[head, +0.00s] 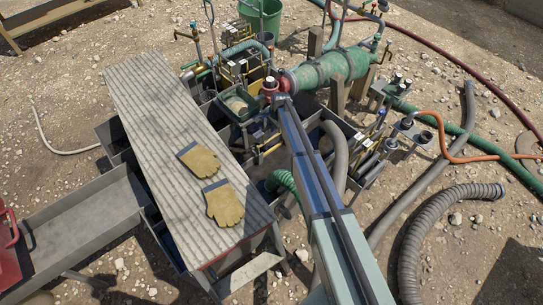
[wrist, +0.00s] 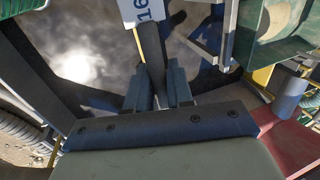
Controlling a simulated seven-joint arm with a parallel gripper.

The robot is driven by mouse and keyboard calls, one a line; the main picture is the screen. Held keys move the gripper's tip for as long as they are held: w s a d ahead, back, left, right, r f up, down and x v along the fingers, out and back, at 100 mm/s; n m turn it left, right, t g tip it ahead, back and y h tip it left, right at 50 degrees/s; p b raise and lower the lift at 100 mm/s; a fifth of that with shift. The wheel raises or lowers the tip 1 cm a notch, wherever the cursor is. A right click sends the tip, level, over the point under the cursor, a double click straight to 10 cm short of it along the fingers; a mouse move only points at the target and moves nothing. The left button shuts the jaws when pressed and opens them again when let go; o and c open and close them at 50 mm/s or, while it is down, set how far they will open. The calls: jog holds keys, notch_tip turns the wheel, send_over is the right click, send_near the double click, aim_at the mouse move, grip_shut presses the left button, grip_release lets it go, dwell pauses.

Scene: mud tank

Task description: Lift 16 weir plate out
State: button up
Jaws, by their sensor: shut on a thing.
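In the wrist view, a white tag marked 16 (wrist: 143,12) shows at the top edge. Just below it a dark upright piece, which I take to be the 16 weir plate (wrist: 152,45), runs down between my fingers. My gripper (wrist: 159,88) is shut on this dark piece, one grey-blue finger on each side. A bright, glossy surface with a white glare lies beyond it. How deep the plate sits cannot be told. In the head view my arm reaches up to the tank area, and the plate and fingertips cannot be made out.
A ribbed bench top (head: 165,150) with two yellow gloves (head: 224,204) stands left of my arm. A green pipe body (head: 330,67), valves and hoses crowd the far and right sides. In the wrist view a green frame (wrist: 280,35) and red part (wrist: 288,140) are close on the right.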

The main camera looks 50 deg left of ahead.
grip_shut()
dwell(0.9)
jog(key=shift+r, duration=0.15)
notch_tip(320, 180, up, 28)
dwell(0.5)
